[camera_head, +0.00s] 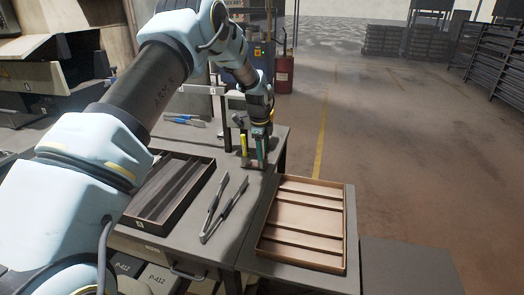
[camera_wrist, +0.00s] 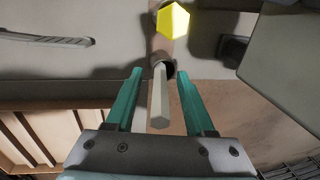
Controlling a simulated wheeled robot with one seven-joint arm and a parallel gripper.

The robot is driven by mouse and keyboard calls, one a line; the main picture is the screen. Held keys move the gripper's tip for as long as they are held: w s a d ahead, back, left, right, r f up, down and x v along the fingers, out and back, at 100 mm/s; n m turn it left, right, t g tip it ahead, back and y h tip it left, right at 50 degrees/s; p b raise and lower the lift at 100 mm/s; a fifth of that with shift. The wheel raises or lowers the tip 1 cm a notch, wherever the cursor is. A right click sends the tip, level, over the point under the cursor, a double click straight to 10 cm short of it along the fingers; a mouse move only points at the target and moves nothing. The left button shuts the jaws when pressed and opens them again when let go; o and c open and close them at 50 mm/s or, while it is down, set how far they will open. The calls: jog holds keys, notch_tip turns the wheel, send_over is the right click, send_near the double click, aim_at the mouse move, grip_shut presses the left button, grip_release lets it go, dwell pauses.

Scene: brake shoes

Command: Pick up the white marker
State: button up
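The white marker (camera_wrist: 159,100) is a pale hexagonal stick, seen lengthwise in the wrist view. It lies between the two teal fingers of my gripper (camera_wrist: 158,76), with a visible gap on both sides. The marker's far end is at a dark round opening of a brownish holder (camera_wrist: 160,44). A yellow hexagonal marker (camera_wrist: 173,21) is just beyond, by the same holder. In the head view my gripper (camera_head: 259,156) points down over the back right of the grey table (camera_head: 228,165); the white marker is not clear there.
A dark divided tray (camera_head: 207,176) lies at the left of the table, with a long two-armed metal tool (camera_head: 222,208) beside it. A tan divided tray (camera_head: 349,228) sits on the right surface. Blue-handled tools (camera_head: 183,119) lie at the back left.

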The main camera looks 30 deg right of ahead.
grip_shut()
dwell(0.6)
